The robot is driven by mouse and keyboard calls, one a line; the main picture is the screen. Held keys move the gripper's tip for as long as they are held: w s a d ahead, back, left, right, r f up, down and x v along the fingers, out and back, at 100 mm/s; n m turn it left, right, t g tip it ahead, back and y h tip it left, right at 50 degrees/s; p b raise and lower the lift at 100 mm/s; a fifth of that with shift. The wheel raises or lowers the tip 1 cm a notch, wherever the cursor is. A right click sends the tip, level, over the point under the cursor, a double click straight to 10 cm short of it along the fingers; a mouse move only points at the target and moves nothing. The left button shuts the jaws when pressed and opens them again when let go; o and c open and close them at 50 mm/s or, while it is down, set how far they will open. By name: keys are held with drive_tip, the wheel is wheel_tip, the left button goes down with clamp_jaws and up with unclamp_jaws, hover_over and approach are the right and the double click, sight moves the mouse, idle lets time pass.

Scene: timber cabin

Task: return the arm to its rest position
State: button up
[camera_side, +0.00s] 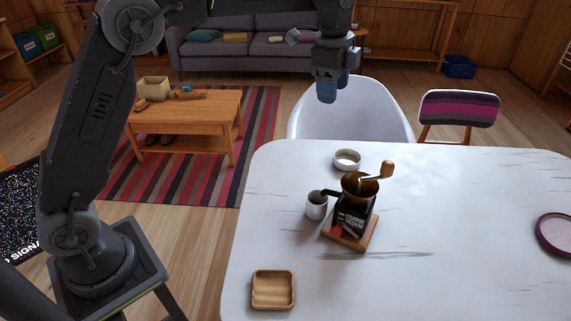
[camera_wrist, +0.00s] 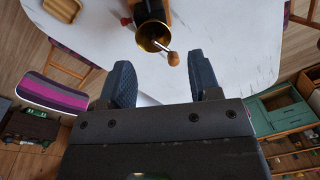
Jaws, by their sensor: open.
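My gripper (camera_side: 327,93) hangs above the far edge of the white table, in front of the white chair in the side view. In the wrist view my gripper (camera_wrist: 165,88) shows its two blue fingers apart, with nothing between them. A coffee grinder (camera_side: 354,207) with a brass hopper and a wooden-knobbed crank stands on the table below and in front of the gripper. The grinder also shows at the top of the wrist view (camera_wrist: 152,35). The gripper is clear of it.
On the white table (camera_side: 460,230) are a small cup (camera_side: 316,205), a white round dish (camera_side: 347,159), a wooden square tray (camera_side: 273,290) and a purple-rimmed plate (camera_side: 556,234). A white chair (camera_side: 352,108) stands behind. The table's right half is mostly clear.

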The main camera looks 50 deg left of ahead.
drive_tip(key=s+a+r+n+t, duration=0.1)
drive_tip(key=s+r+n, duration=0.2)
drive_tip(key=s, duration=0.5)
drive_tip(key=s+a+r+n+t, duration=0.15)
drive_tip(key=s+n, duration=0.25)
drive_tip(key=s, duration=0.4)
drive_tip(key=s+f+n+t, duration=0.1)
drive_tip(key=s+f+n, duration=0.2)
drive_tip(key=s, duration=0.4)
drive_tip(key=s+a+f+n+t, duration=0.1)
drive_tip(key=s+f+n, duration=0.2)
drive_tip(key=s, duration=0.5)
drive_tip(key=shift+s+a+f+n, duration=0.2)
drive_tip(key=shift+a+n, duration=0.1)
drive_tip(key=shift+n, duration=0.3)
